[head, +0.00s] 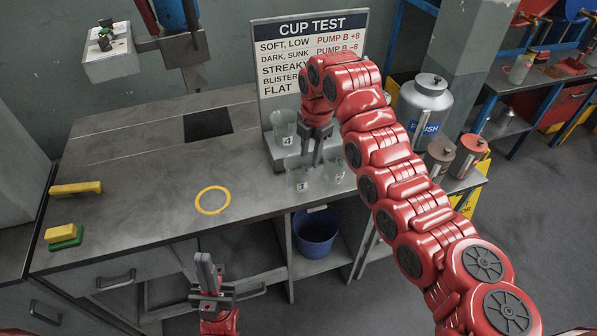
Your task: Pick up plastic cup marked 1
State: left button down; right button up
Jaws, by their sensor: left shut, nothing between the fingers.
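Several clear plastic cups stand on the grey bench below the sign. The back-left cup (283,124) has a white label that looks like a 4. The front cup (297,172) has a small label too small to read surely. Another cup (335,168) stands to its right. I cannot tell which cup is marked 1. My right gripper (312,161) points down among the cups, its arm crossing from the right; its grip is unclear, and it may hide part of a cup. My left gripper (206,262) is shut and empty, low in front of the bench edge.
A yellow ring (213,200) lies on the bench (150,190), with open room around it. A CUP TEST sign (310,45) stands behind the cups. A flush canister (424,105) and smaller pots stand at right. A blue bucket (316,232) sits below the bench top.

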aim_at(308, 173)
notch_tip(308, 173, down, 4)
jog(key=shift+s+a+f+p, duration=0.1)
jog(key=shift+a+p, duration=0.05)
jog(key=shift+p, duration=0.85)
jog(key=shift+f, duration=0.55)
jog(key=shift+a+f+p, duration=0.1)
jog(key=shift+f+p, duration=0.15)
jog(key=shift+p, duration=0.15)
notch_tip(308, 173, down, 4)
jog(key=p, duration=0.3)
jog(key=shift+a+f, duration=0.1)
jog(key=shift+a, duration=0.05)
jog(key=shift+f, duration=0.25)
grip_shut()
